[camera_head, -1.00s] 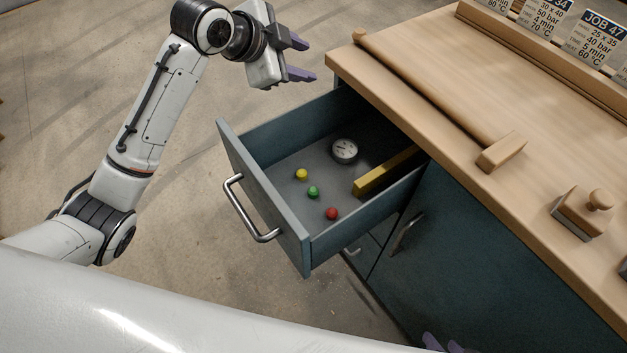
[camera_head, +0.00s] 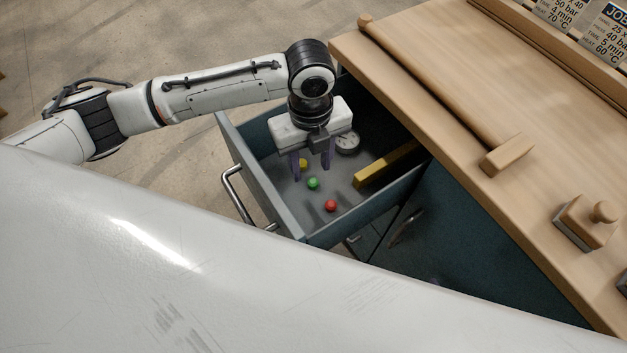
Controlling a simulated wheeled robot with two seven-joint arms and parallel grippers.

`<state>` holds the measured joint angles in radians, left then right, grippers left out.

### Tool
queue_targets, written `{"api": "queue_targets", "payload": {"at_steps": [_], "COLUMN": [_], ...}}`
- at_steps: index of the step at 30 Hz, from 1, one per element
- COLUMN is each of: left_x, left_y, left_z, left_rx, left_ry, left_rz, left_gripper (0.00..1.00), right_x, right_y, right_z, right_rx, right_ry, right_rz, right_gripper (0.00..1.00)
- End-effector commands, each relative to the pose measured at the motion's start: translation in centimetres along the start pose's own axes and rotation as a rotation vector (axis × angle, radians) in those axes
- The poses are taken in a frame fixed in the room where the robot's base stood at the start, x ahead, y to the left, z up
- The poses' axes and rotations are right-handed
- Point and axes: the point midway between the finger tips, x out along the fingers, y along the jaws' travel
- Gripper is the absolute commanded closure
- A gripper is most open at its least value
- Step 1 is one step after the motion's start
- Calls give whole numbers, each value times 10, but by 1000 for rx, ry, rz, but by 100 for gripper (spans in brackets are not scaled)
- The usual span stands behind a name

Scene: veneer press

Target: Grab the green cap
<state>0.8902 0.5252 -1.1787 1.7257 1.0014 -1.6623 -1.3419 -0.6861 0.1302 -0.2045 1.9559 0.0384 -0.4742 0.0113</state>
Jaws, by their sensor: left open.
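The green cap (camera_head: 313,183) lies on the floor of the open drawer (camera_head: 262,196), between a yellow cap (camera_head: 303,163) and a red cap (camera_head: 331,205). My left gripper (camera_head: 311,171) points down over the drawer, open and empty, with its purple fingers just behind the green cap in the picture. One finger partly covers the yellow cap. I cannot tell how high the fingertips are above the drawer floor. My right gripper is not in view.
A round gauge (camera_head: 347,143) and a yellow bar (camera_head: 385,164) also lie in the drawer. The wooden bench top (camera_head: 440,110) overhangs the drawer's right side and holds a long-handled wooden tool (camera_head: 508,154) and a knobbed block (camera_head: 588,222).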

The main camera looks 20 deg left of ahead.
Motion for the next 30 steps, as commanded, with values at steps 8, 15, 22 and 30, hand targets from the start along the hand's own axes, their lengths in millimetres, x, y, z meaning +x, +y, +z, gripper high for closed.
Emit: {"api": "queue_targets", "payload": {"at_steps": [8, 15, 22, 30], "left_x": [40, 50, 49, 49], "left_y": [-3, -3, -3, -3], "left_z": [0, 1, 1, 1], "left_rx": [-1, 0, 0, 0], "left_ry": [1, -1, -1, -1], "left_rz": [0, -2, -2, -2], "left_gripper": [59, 59, 78, 100], "right_x": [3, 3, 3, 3], "right_y": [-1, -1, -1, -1], "right_z": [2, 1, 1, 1], "right_rx": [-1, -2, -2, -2], "right_ry": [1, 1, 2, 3], "right_rz": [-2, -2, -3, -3], "right_gripper": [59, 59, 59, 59]}}
